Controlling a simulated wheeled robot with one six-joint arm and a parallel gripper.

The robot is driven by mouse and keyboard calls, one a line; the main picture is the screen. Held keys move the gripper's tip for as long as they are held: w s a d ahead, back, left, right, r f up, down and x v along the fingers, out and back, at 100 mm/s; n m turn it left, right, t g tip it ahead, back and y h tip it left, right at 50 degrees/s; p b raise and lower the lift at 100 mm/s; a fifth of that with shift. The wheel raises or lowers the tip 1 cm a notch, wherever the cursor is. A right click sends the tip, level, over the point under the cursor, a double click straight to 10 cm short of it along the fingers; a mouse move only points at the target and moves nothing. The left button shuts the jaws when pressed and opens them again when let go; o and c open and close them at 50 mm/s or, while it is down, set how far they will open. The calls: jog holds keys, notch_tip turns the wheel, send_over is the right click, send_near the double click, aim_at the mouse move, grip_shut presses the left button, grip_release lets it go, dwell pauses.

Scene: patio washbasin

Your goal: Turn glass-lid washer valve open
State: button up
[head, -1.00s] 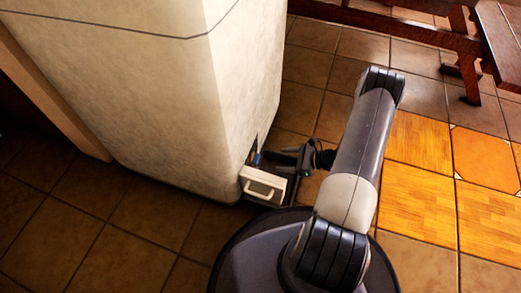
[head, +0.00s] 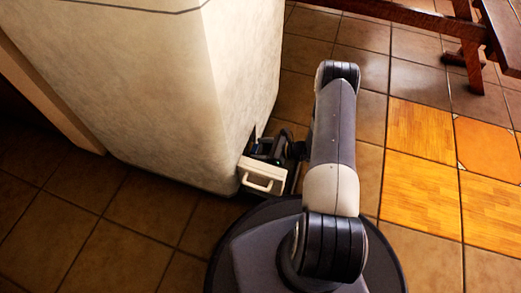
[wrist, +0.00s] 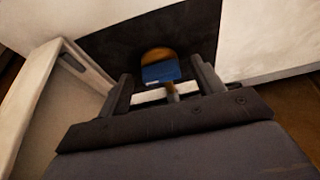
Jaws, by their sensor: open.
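The valve shows in the wrist view as a blue handle (wrist: 161,74) with a rounded brass-coloured part (wrist: 157,55) behind it, in a dark recess (wrist: 195,38) low in the pale block. My gripper (wrist: 165,85) is open, with one finger on each side of the blue handle. I cannot tell whether either finger touches it. A brownish stem (wrist: 172,92) shows just below the handle. In the head view my gripper (head: 272,146) reaches into the recess at the block's lower corner, and the valve is not clearly visible there.
A white flap with a handle (head: 263,177) stands open at the recess. It also shows close on the left in the wrist view (wrist: 48,95). The pale block (head: 170,100) rises beside my arm. A wooden bench (head: 400,14) stands at the back right. Tiled floor is free on the right.

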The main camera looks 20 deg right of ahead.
jog(key=shift+a, duration=0.1)
jog(key=shift+c, duration=0.4)
jog(key=c, duration=0.9)
jog(key=shift+w, duration=0.1)
jog(key=shift+w+d+f+m+g+y+b, duration=0.25)
jog(key=shift+m+g+y, duration=0.65)
jog(key=shift+m, duration=1.35)
jog(key=shift+w+d+f+m+g+y+b, duration=0.15)
jog(key=shift+f+m+g+y+b, duration=0.25)
jog(key=shift+m+y, duration=1.35)
jog(key=shift+w+d+f+m+g+y+b, duration=0.2)
jog(key=shift+m+g+y, duration=0.5)
jog(key=shift+m, duration=2)
jog(key=shift+a, duration=0.15)
